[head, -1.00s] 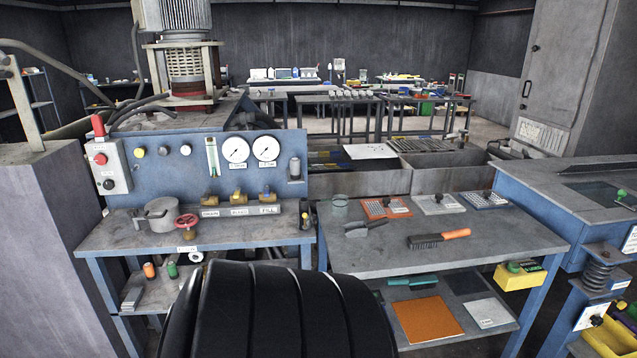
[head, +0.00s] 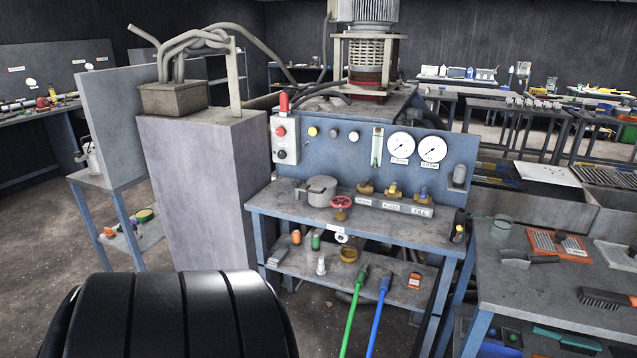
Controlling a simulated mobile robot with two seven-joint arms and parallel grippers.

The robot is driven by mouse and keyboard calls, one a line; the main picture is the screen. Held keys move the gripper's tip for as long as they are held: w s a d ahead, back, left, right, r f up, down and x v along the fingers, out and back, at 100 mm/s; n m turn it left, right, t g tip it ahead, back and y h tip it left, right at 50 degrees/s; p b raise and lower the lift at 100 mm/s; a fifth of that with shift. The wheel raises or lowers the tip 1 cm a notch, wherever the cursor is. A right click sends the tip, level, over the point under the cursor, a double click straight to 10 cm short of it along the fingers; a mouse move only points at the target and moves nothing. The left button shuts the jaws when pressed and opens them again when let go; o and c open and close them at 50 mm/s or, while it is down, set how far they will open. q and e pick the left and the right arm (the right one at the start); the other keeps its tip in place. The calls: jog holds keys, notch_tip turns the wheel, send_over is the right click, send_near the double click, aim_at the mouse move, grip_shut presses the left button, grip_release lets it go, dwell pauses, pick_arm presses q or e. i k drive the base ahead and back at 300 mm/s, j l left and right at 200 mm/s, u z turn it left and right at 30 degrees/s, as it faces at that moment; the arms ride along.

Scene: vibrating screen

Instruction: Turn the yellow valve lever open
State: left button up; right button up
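Three small brass valves sit in a row at the back of the metal bench, below the blue gauge panel (head: 345,165) in the head view. The left valve (head: 366,188), the middle valve (head: 392,190) and the right valve (head: 420,197) stand behind small label plates. The middle one seems to have a yellowish top and the right one a bluish top. They are too small to tell which way a lever points. Neither of my grippers is in view. A black ribbed part of my own body fills the bottom left.
A red handwheel (head: 341,203) and a grey lidded pot (head: 318,191) stand on the bench left of the valves. A black-and-yellow item (head: 458,226) is at its right end. Green (head: 354,310) and blue (head: 378,315) long handles lean at the lower shelf. Open floor lies left.

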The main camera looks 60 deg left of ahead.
aim_at(392, 189)
jog(key=j+u, duration=0.2)
jog(key=u, duration=0.25)
jog(key=i+j+u, duration=0.1)
jog(key=u, duration=0.4)
jog(key=i+j+u, duration=0.15)
jog(key=j+u, duration=0.15)
jog(key=u, duration=0.15)
